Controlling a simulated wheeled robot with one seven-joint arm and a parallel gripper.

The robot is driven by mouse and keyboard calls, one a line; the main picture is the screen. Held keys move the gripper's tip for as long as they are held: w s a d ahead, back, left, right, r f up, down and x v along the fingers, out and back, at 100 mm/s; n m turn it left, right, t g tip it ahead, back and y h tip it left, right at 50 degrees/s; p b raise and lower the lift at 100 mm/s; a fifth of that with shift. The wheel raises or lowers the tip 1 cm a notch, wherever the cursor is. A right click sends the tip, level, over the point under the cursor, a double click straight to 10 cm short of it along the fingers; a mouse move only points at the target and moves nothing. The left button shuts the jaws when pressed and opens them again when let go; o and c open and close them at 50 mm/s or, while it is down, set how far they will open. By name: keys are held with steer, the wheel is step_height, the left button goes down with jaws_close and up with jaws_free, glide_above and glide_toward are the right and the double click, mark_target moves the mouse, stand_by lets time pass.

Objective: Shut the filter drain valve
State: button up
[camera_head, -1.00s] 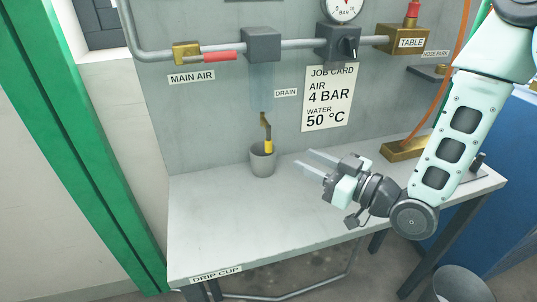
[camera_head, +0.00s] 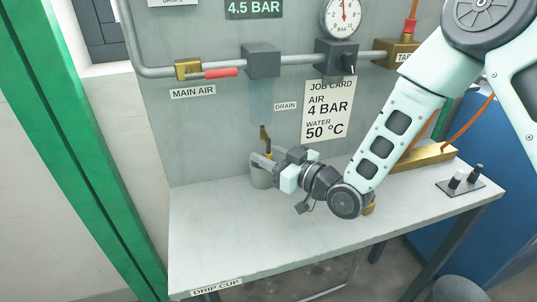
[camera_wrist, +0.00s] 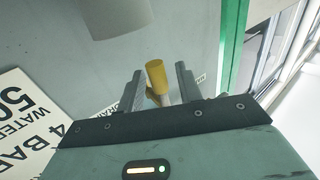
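The filter drain valve (camera_head: 264,133) is a small brass fitting under the filter, beside the DRAIN label (camera_head: 285,105). Its yellow handle (camera_wrist: 155,74) shows in the wrist view between my two fingers, with a gap visible on each side. My gripper (camera_head: 262,160) is open around the handle and partly hides it in the head view. The filter has a dark grey head (camera_head: 262,60) and a faint clear bowl below it. The grey drip cup (camera_head: 261,178) stands on the bench under the drain, partly behind my fingers.
The grey bench (camera_head: 225,225) is mostly clear. The red main air handle (camera_head: 221,73), the gauge (camera_head: 341,17) and the job card (camera_head: 328,110) are on the panel above. A brass block (camera_head: 425,157) lies at the bench's right. A green post (camera_head: 80,150) stands at left.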

jaws_close()
steer(key=shift+d, duration=0.1)
steer(key=d+r+n+h+p, duration=0.1)
steer(key=n+h, duration=0.2)
steer(key=d+r+n+h+p, duration=0.1)
steer(key=n+h+p, duration=0.1)
steer(key=n+h, duration=0.2)
steer(key=w+d+r+n+h+p, duration=0.1)
steer(key=n+h, duration=0.2)
steer(key=n, duration=0.1)
steer(key=shift+r+g+h+p, duration=0.3)
steer(key=shift+r+g+p, duration=0.05)
steer(key=shift+g+p, duration=0.05)
stand_by(0.5)
steer(key=shift+d+f, duration=0.1)
stand_by(0.3)
